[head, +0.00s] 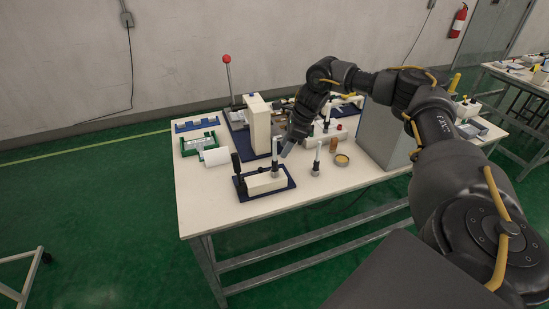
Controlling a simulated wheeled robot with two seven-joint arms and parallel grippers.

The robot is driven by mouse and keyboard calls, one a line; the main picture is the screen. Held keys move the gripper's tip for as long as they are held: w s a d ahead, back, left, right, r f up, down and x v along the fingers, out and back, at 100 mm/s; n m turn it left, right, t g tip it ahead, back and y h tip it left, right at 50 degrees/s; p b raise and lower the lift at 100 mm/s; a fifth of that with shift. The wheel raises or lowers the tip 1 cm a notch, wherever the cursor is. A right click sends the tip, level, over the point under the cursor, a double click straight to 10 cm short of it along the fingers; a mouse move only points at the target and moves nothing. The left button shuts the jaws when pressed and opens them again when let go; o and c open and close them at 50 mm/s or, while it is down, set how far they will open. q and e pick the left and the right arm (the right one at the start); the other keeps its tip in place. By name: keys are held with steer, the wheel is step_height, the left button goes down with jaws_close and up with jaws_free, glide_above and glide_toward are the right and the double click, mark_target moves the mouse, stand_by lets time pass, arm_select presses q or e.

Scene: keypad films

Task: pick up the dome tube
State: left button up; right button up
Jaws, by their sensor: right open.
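Two small upright pieces, each a pale tube on a grey base, are near the table's front. One tube (275,158) stands at the right end of a cream block fixture (262,182) on a blue plate. The other tube (317,158) stands by itself on the bare tabletop to the right. At this size I cannot tell for sure which one is the dome tube. My right gripper (286,150) reaches down from above, close beside the tube at the fixture. It is open, and I see nothing held in it. My left gripper is out of view.
The white table (234,219) also holds a cream tower (258,124), a green tray (200,143), a blue rack (196,124), a brown cylinder (333,145), a round yellowish dish (342,160) and a grey box (386,137). The front left corner is clear.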

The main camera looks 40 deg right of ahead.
mark_target(275, 158)
steer(key=p+x, duration=0.2)
steer(key=x, duration=0.3)
steer(key=shift+a+f, duration=0.1)
steer(key=shift+a, duration=0.05)
steer(key=shift+w+f, duration=0.2)
steer(key=shift+f, duration=0.3)
steer(key=c, duration=0.9)
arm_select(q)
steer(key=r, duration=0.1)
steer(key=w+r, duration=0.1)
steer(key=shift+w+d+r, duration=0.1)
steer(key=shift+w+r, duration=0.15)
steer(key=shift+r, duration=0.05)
arm_select(e)
jaws_close()
steer(key=shift+r, duration=0.15)
